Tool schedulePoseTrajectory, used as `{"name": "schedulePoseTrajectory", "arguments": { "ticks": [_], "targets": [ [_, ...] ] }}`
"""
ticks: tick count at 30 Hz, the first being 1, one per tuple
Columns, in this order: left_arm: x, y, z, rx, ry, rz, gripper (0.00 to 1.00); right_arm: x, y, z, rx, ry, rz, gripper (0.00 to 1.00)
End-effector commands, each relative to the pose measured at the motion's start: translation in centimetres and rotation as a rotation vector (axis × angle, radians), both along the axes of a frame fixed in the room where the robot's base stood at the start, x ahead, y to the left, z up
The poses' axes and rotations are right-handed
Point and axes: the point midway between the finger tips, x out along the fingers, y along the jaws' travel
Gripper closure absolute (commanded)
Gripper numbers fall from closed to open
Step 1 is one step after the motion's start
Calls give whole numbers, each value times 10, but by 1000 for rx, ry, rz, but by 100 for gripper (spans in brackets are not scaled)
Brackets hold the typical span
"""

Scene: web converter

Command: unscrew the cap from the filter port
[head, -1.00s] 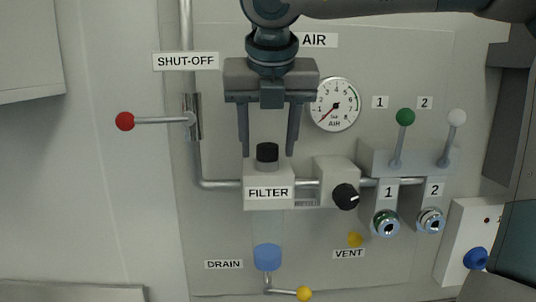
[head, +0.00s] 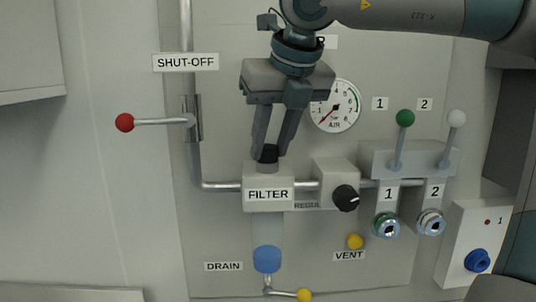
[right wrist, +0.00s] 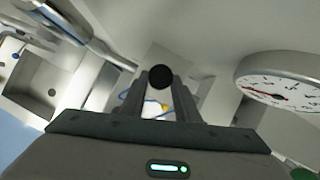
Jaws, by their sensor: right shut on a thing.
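The black cap (head: 268,153) sits on the short port on top of the filter block (head: 265,183), labelled FILTER. My right gripper (head: 269,152) comes down from above, with its fingers tilted and closed on the cap's sides. In the right wrist view the cap's round black top (right wrist: 161,77) lies between the two fingertips (right wrist: 160,82). Whether the cap has turned or lifted on its port cannot be told. My left gripper is not in view.
The pressure gauge (head: 334,106) is close to the right of my gripper. The regulator knob (head: 345,197) is right of the filter, and the red-knobbed shut-off lever (head: 150,121) is to the left. Green (head: 404,120) and white (head: 456,120) levers stand further right.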

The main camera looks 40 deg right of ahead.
Motion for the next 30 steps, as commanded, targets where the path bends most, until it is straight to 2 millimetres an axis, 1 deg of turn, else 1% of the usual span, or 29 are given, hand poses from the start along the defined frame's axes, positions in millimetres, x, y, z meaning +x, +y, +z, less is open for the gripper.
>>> {"name": "schedulePoseTrajectory", "arguments": {
  "ticks": [11,14,22,26,30],
  "targets": [
    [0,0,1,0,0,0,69,0,-1,0,0,1,25,100],
    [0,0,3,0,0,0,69,-1,-2,1,4,0,83,100],
    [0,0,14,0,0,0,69,-1,-5,2,3,0,307,100],
    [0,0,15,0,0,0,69,-1,-6,1,1,0,350,100],
    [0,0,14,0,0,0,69,-1,-6,0,0,1,353,100]
  ]
}}
